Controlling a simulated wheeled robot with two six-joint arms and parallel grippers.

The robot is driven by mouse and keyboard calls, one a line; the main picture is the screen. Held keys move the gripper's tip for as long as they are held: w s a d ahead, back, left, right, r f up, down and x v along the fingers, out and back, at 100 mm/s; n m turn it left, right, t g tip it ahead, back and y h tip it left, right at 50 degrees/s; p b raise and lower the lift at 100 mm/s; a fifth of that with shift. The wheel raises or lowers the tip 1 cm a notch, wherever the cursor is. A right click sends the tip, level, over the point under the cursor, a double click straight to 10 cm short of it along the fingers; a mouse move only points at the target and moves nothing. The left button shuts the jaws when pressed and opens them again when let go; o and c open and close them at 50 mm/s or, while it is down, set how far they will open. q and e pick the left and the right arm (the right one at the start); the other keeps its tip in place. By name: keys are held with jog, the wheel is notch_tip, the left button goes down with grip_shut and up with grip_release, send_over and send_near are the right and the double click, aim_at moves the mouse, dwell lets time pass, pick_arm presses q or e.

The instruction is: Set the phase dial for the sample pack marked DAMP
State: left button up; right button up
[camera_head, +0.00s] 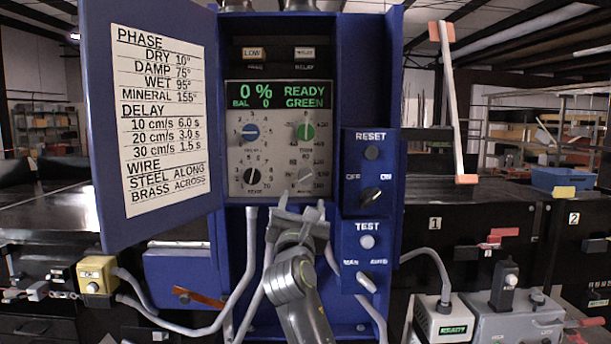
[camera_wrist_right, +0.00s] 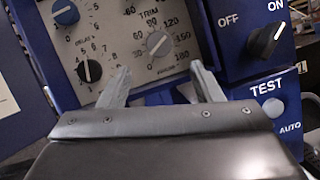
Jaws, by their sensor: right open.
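The grey phase dial (camera_head: 306,175) is the lower right knob on the detector's control panel (camera_head: 279,150), with a scale around it up to 180. It also shows in the right wrist view (camera_wrist_right: 158,43); its pointer angle is too small to read surely. The chart (camera_head: 160,115) on the open door lists phase DAMP 75°. My right gripper (camera_head: 301,208) is open and empty, just below and in front of the dial; in the right wrist view its fingertips (camera_wrist_right: 160,75) are below the dial, one each side, apart from it. No pack marked DAMP shows.
Close by are a black knob (camera_head: 251,176), a blue knob (camera_head: 250,132) and a green knob (camera_head: 306,132). The RESET box (camera_head: 371,172) and TEST box (camera_head: 367,255) jut out at the right. The display (camera_head: 279,95) reads 0 %, READY GREEN. Grey cables hang below.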

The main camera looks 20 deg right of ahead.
aim_at(306, 178)
jog(key=p+x, duration=0.2)
jog(key=x, duration=0.6)
jog(key=shift+w+d+r, duration=0.1)
jog(key=shift+w+r, duration=0.05)
jog(key=shift+w, duration=0.2)
